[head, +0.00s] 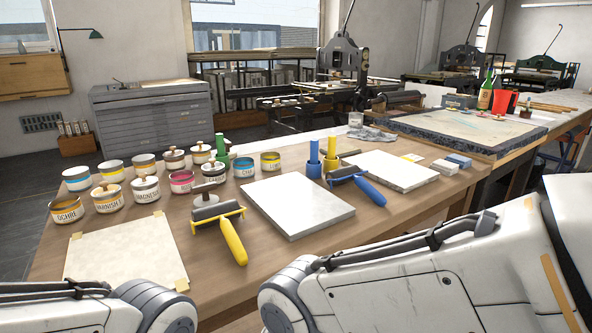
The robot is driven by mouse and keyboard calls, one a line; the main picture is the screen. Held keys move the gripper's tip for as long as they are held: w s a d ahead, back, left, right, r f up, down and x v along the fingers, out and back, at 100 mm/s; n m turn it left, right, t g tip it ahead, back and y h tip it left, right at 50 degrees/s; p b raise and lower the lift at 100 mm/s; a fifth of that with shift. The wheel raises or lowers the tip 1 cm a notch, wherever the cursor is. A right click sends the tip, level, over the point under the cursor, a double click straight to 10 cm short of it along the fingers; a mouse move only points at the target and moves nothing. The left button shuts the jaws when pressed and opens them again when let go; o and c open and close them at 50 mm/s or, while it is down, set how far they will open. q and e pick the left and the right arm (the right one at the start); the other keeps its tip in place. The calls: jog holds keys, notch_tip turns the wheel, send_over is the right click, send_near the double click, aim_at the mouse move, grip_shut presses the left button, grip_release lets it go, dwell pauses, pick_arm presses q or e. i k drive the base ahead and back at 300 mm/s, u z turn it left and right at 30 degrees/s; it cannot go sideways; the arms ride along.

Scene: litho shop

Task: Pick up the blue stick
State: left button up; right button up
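A blue upright stick-like piece (314,163) with a narrower top stands on the wooden table, just right of the middle of the head view. My two arms show only as white links along the bottom edge. Neither gripper is in view.
A pale stone slab (297,206) lies in front of the blue piece, and another slab (390,169) lies to its right. A roller with a yellow handle (233,242) and several paint tins (146,188) are to the left.

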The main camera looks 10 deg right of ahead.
aim_at(313, 142)
jog(key=z, duration=0.85)
jog(key=k, duration=1.1)
jog(key=z, duration=1.05)
jog(key=i, duration=1.25)
jog(key=u, duration=1.3)
jog(key=i, duration=0.7)
jog(key=u, duration=0.75)
